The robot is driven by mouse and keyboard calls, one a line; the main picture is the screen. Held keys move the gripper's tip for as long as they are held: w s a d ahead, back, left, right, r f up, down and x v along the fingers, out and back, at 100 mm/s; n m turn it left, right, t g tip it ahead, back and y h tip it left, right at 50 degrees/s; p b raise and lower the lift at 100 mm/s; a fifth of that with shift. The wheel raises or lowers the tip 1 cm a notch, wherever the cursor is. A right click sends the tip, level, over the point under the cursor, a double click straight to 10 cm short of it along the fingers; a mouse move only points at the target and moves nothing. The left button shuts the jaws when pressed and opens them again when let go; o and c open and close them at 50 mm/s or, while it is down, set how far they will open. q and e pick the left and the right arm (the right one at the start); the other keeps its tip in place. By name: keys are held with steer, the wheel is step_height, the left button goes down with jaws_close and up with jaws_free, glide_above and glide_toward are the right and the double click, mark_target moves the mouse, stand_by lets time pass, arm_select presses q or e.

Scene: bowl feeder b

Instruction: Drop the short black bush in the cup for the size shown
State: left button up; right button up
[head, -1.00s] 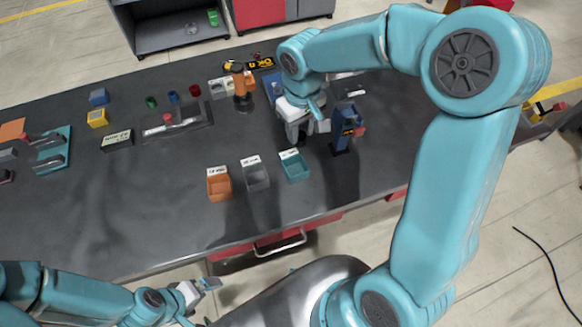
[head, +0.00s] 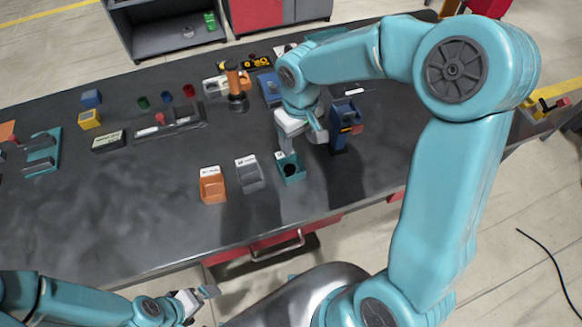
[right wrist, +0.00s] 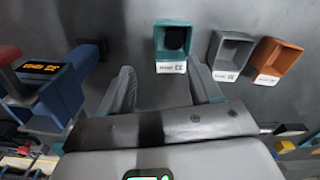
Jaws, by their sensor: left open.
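The teal cup (head: 299,180) is the rightmost of the three labelled cups at the front of the bench. A short black bush (right wrist: 174,39) lies inside it; it also shows as a dark round spot in the head view (head: 291,170). My right gripper (head: 296,150) is just behind and above the teal cup. In the right wrist view its fingers (right wrist: 165,88) are spread apart with nothing between them. A grey cup (head: 250,182) and an orange cup (head: 213,194) stand to the left. My left gripper (head: 208,294) is open and empty in front of the bench.
A blue feeder stand (head: 339,135) stands close right of my right gripper. A lit display (right wrist: 42,67) shows in the right wrist view, its text unclear. An orange-and-black post (head: 236,85) stands behind. The bench front left of the cups is clear.

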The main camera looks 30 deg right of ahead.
step_height(320, 180, up, 16)
steer(key=shift+r, duration=0.2)
stand_by(0.4)
steer(key=shift+s, duration=0.1)
